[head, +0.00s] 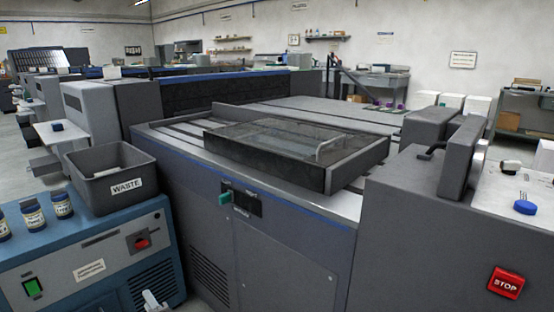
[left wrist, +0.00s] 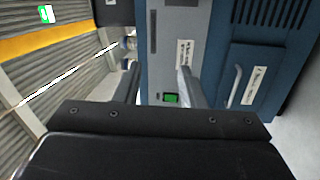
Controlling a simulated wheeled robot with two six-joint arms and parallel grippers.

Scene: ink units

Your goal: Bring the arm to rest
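The tip of my left gripper (head: 155,301) shows at the bottom edge of the head view, in front of the vented blue cabinet. In the left wrist view the two fingers of my left gripper (left wrist: 158,84) are spread apart, with nothing held between them. The blue cabinet (left wrist: 223,90) and its green switch (left wrist: 171,98) show beyond the fingers. My right gripper is in neither view.
On the blue cabinet (head: 105,252) stand a grey WASTE bin (head: 112,190) and several small jars (head: 61,205). A grey press (head: 280,262) with a dark-framed clear cover (head: 285,140) fills the middle. A red STOP button (head: 506,282) is at the right.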

